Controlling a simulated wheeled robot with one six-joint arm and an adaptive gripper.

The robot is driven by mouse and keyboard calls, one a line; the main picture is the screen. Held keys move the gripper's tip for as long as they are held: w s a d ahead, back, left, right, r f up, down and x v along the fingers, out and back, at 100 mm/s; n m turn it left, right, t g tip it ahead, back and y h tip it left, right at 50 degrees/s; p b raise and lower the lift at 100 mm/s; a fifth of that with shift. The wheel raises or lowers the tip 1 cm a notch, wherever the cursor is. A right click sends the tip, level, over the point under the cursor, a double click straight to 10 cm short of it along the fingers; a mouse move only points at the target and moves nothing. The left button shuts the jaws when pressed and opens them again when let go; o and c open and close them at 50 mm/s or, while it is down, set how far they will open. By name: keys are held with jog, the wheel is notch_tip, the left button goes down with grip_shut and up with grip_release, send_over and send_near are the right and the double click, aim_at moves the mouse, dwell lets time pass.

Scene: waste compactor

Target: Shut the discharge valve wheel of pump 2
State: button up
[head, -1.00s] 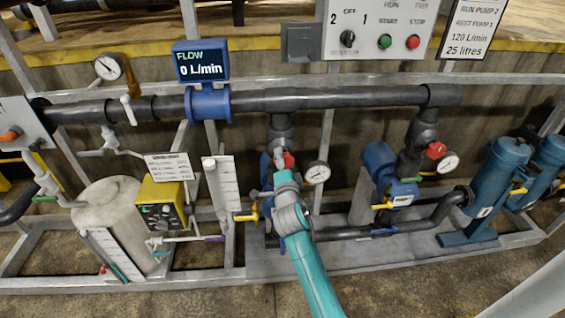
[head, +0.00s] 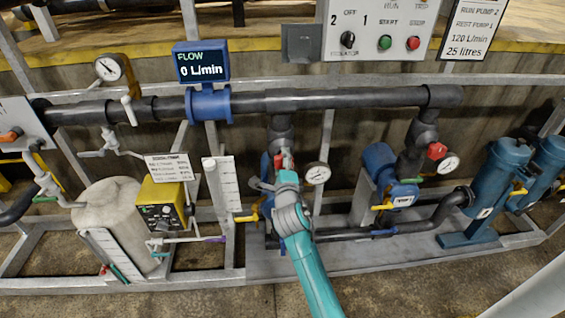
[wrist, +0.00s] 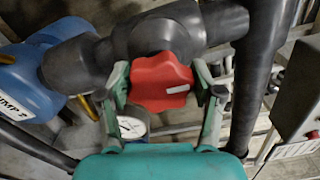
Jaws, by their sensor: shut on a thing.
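The red valve wheel (wrist: 163,82) sits on a dark valve body in the wrist view, with a small white mark on its face. My gripper (wrist: 164,92) has one finger on each side of the wheel and is shut on it. In the head view my gripper (head: 283,160) is at the left riser and mostly hides the wheel, leaving a little red visible. The blue pump (wrist: 28,85) at left in the wrist view bears a partly cut-off label ending in "UMP 2".
A second red wheel (head: 437,151) sits on the right riser above the pump labelled 1 (head: 402,198). A gauge (head: 317,173) stands close right of my gripper. The flow display (head: 201,62) reads 0 L/min. A dark header pipe (head: 330,98) runs above.

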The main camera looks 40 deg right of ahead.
jog(key=shift+f, duration=0.1)
jog(key=o, duration=1.1)
jog(key=shift+o, duration=0.2)
jog(key=v, duration=1.2)
